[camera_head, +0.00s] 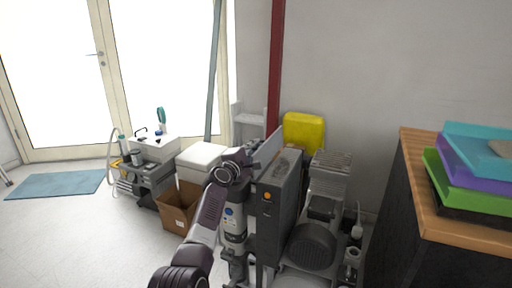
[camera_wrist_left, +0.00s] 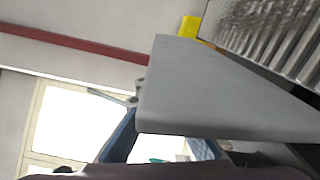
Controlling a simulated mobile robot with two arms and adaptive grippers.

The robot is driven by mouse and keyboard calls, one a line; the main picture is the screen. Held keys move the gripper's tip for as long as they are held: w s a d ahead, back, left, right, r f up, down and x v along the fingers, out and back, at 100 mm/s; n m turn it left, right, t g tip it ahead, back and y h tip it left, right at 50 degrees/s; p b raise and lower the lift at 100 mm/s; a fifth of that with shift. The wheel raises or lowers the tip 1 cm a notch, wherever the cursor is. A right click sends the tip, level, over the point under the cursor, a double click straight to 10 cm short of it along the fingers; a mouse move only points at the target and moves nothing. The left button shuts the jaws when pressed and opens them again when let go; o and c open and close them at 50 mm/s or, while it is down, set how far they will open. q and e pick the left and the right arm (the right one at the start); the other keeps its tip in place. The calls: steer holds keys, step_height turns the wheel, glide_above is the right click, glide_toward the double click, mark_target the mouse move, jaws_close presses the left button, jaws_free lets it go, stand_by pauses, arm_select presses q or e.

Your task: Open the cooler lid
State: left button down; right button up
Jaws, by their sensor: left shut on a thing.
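A dark grey cabinet-like box (camera_head: 277,203) with an orange button stands in the middle of the head view; I take it to be the cooler. A flat light grey panel, which looks like its lid (camera_head: 269,144), stands tilted up at its top. The lid fills much of the left wrist view (camera_wrist_left: 205,95). My left gripper (camera_head: 250,160) is at the lid's left edge and shut on it. In the left wrist view its blue-grey fingers lie on either side of the lid's near edge; the exact contact is partly hidden. My right gripper is not in view.
A compressor (camera_head: 314,240) stands close right of the cooler, with a yellow container (camera_head: 304,131) behind. A white box (camera_head: 201,157) and open cardboard box (camera_head: 178,207) are left. A wood-topped cabinet (camera_head: 415,165) stands at right.

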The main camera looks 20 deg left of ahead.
arm_select(q)
steer(key=shift+d+r, duration=0.1)
steer(key=c, duration=2.1)
jaws_free()
steer(key=shift+w, duration=0.1)
steer(key=shift+s, duration=0.9)
steer(key=s, duration=1)
steer(key=shift+s+a, duration=0.15)
steer(key=shift+a, duration=0.05)
